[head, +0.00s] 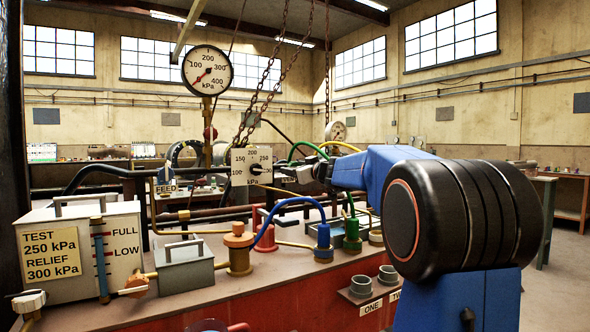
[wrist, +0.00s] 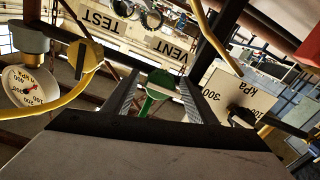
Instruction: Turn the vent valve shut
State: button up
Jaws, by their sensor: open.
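In the head view my gripper (head: 324,171) is beside the kPa dial plate (head: 240,178), and the valve is hidden or too small to make out.
A yellow valve (wrist: 86,60) and a pressure gauge (wrist: 28,86) are at the left in the wrist view. The kPa plate (wrist: 246,92) is close on the right. Chains (head: 270,85) hang near the arm. The bench (head: 120,312) carries a tank (head: 120,225), hoses and fittings.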

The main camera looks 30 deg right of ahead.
jog(key=shift+c, duration=0.4)
jog(key=c, duration=1)
jog(key=shift+m, duration=0.4)
jog(key=m, duration=0.3)
jog(key=shift+m, duration=0.4)
jog(key=m, duration=1.3)
jog(key=shift+m, duration=0.3)
